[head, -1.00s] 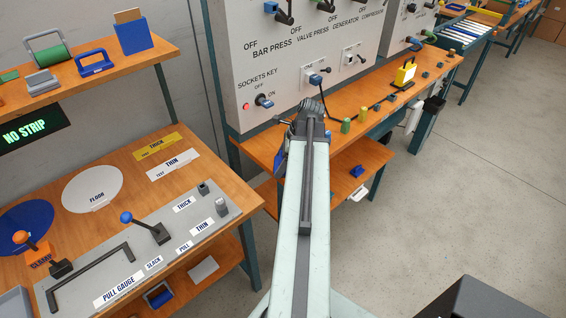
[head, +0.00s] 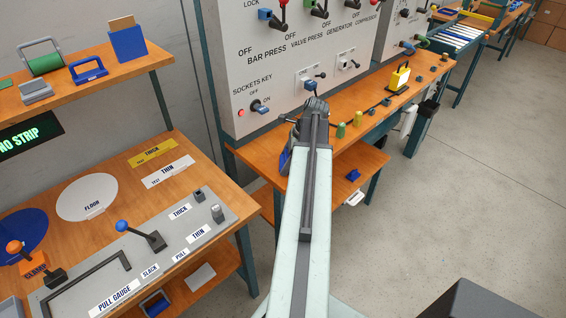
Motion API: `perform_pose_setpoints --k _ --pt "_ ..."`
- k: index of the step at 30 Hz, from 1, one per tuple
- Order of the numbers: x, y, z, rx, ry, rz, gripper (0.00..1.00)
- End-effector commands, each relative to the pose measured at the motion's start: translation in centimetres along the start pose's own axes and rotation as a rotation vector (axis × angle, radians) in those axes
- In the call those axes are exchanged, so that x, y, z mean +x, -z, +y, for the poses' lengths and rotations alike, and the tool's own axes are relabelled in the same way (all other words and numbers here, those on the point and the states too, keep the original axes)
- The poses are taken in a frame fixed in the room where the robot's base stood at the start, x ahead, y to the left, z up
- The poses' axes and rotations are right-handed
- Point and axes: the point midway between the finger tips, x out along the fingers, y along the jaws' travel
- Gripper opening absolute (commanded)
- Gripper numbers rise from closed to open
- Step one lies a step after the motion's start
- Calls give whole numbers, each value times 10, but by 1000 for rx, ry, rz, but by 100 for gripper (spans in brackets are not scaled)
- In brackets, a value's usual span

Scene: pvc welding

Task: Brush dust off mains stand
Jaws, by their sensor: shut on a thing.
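The panel stand, the likely mains stand, has a grey switch panel (head: 285,72) above an orange bench top (head: 262,142). No label naming it is readable and no dust can be made out. My arm reaches over the bench's near edge. My gripper (head: 289,138) is at its dark end, mostly hidden behind the arm, with its fingertips out of sight. A blue thing (head: 285,161), partly covered by the arm, shows just left of it and appears held. Whether it is a brush I cannot tell.
Green (head: 341,131) and yellow (head: 358,117) cylinders and a yellow block (head: 400,77) stand on the bench, right of my arm. A lower shelf (head: 345,160) holds a small blue item (head: 353,175). The gauge table (head: 115,180) is at left.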

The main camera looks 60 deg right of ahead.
Motion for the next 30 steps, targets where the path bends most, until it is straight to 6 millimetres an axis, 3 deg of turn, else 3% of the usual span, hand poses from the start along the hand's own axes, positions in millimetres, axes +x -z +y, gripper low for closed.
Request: perform_pose_setpoints --k 7,14,30 --pt "-6 18 -20 2 1 1 40" --pt "-7 22 -23 1 2 3 40" --pt "-20 47 -50 1 0 2 40"
